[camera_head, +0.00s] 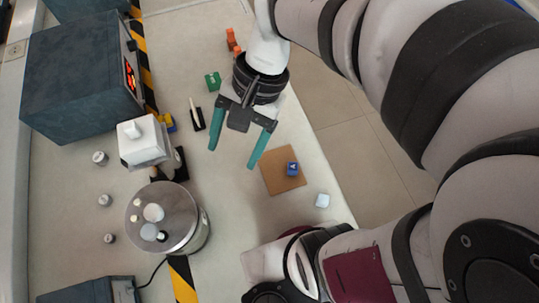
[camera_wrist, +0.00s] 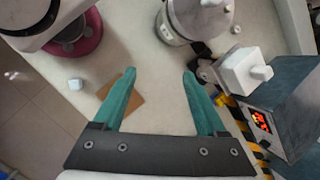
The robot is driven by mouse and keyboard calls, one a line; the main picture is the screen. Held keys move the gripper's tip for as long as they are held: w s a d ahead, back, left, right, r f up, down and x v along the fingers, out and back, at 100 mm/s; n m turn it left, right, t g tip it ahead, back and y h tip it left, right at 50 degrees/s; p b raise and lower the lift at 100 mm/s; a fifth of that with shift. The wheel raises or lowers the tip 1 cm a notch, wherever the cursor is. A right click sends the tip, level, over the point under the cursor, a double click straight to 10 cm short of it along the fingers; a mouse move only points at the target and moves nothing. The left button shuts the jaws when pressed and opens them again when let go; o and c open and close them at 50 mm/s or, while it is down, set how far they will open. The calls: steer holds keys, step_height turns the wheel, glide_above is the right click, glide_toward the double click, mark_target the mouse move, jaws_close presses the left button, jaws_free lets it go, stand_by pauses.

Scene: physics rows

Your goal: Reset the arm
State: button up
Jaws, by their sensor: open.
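My gripper (camera_head: 236,142) has two teal fingers, spread apart with nothing between them. It hangs above the white table (camera_head: 330,180), to the left of and above a brown square board (camera_head: 283,182) in the head view. In the wrist view my gripper (camera_wrist: 160,85) is open, and part of the board (camera_wrist: 134,101) shows behind the left finger. A blue cube (camera_head: 292,168) with a mark on top sits on the board; it is not visible in the wrist view.
A white cube (camera_head: 322,200) lies right of the board. A round metal device (camera_head: 190,238), a white-topped device (camera_head: 140,148) and a large dark box (camera_head: 70,80) with a red display stand left. A green block (camera_head: 212,81) and orange pieces (camera_head: 233,42) lie farther back. Several small weights stand left.

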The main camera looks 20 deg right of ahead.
steer(key=s+d+f+n+t+h, duration=0.1)
steer(key=s+d+n+h, duration=0.1)
steer(key=s, duration=0.6)
steer(key=shift+d+f+h, duration=0.35)
steer(key=shift+d+h, duration=0.05)
steer(key=shift+d, duration=0.45)
steer(key=shift+s, duration=0.1)
